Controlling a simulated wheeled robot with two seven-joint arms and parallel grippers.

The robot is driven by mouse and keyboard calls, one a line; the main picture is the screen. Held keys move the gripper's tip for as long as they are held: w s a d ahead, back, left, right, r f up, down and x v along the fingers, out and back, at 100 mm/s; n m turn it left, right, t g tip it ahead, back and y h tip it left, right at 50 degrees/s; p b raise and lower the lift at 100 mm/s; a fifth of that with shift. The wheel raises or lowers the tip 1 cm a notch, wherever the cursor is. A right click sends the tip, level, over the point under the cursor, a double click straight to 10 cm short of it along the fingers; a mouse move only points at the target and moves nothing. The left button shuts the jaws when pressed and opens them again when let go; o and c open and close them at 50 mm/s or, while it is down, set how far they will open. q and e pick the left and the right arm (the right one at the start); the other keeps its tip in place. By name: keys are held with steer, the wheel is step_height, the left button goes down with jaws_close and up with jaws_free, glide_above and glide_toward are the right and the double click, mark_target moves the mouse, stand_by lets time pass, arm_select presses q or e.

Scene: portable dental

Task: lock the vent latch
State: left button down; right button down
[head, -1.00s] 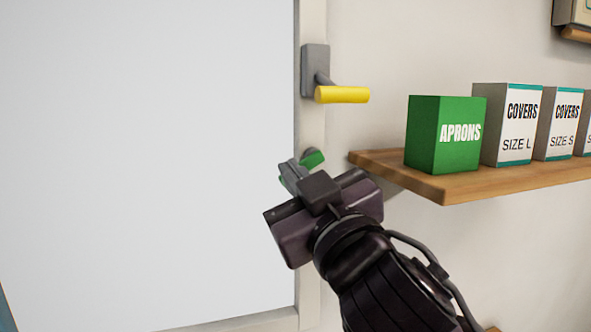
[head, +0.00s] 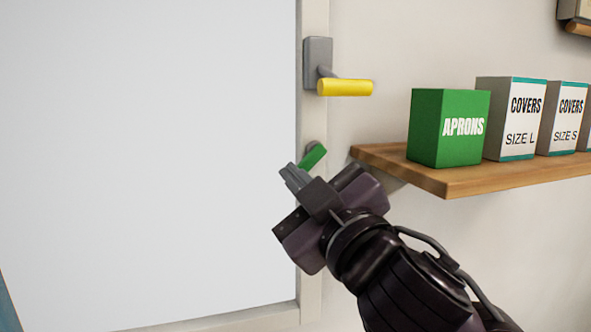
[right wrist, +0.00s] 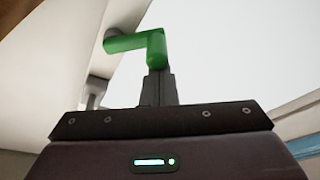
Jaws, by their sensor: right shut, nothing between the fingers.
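A small green latch (head: 313,156) is on the light frame edge of the white panel, below a yellow lever handle (head: 345,88) on a grey plate. In the right wrist view the green latch (right wrist: 134,42) is L-shaped, its short arm pointing down at my fingertips. My right gripper (head: 289,174) is shut and empty, its fingertips just below and left of the latch in the head view. In the right wrist view the fingertips (right wrist: 158,76) meet the latch's lower end; whether they touch cannot be told. My left gripper is out of view.
A wooden shelf (head: 450,182) sticks out to the right of the latch, close to my right gripper. It carries a green aprons box (head: 448,128) and several white covers boxes (head: 512,120). The large white panel (head: 150,150) on the left is bare.

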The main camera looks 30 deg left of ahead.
steer(key=shift+w+d+f+n+g+h+b, duration=0.15)
steer(key=shift+w+d+f+n+g, duration=0.3)
steer(key=shift+n, duration=1.3)
steer(key=shift+w+d+f+n+g+h+b, duration=0.1)
steer(key=shift+w+d+f+n+g+h, duration=0.3)
steer(key=shift+n, duration=1.3)
steer(key=shift+w+d+f+n+g+y+b, duration=0.15)
steer(key=shift+w+f+n+g, duration=0.4)
steer(key=shift+n, duration=1.2)
steer(key=shift+s, duration=0.15)
